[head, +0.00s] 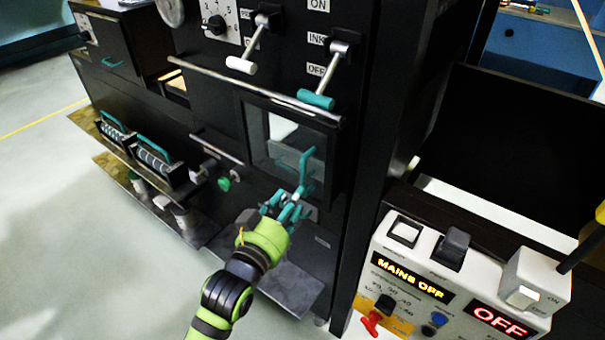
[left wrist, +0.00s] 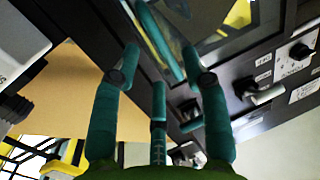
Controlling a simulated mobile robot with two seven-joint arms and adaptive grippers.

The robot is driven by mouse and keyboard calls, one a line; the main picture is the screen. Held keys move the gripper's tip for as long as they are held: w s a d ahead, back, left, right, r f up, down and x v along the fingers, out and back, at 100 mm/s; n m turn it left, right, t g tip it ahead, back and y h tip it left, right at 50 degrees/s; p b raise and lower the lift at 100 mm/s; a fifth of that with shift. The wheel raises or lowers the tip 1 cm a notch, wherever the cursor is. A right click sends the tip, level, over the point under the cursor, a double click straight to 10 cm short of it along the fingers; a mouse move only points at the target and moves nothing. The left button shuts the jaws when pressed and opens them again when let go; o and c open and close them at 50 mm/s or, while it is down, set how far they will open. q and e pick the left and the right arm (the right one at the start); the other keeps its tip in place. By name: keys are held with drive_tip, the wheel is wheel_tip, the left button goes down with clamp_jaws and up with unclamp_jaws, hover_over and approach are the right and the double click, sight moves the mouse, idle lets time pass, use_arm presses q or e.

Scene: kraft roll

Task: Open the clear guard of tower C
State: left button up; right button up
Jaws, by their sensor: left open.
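The clear guard (head: 283,132) is a see-through window in a dark frame on the black tower front. It looks shut. I cannot read a letter C. A teal bar handle (head: 305,167) stands upright at its lower part. My left gripper (head: 289,203), with teal fingers, is open just below and in front of the handle; contact is unclear. In the left wrist view, my open fingers (left wrist: 160,66) spread around a slanting teal bar (left wrist: 154,36), apparently that handle, which looks to lie beyond the fingertips. My right gripper is not in view.
Above the guard are a white-handled lever (head: 240,65) and a teal-handled lever (head: 316,100). A green knob (head: 224,184) sits left of the guard. A control box (head: 455,275) reading MAINS OFF stands at right. Rollers with teal handles (head: 155,152) are at left; open floor lies beyond.

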sight(304, 176)
use_arm(q)
drive_tip(key=w+r, duration=0.1)
drive_tip(key=w+d+p, duration=0.1)
drive_tip(key=w, duration=0.1)
drive_tip(key=w+d+r, duration=0.1)
drive_tip(key=shift+w+d+r+p, duration=0.25)
drive_tip(key=shift+w+r+p, duration=0.05)
drive_tip(key=shift+r, duration=0.05)
drive_tip(key=shift+x, duration=0.85)
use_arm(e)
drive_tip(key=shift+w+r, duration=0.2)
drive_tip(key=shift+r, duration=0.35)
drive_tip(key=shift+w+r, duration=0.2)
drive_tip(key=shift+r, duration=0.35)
use_arm(q)
clamp_jaws()
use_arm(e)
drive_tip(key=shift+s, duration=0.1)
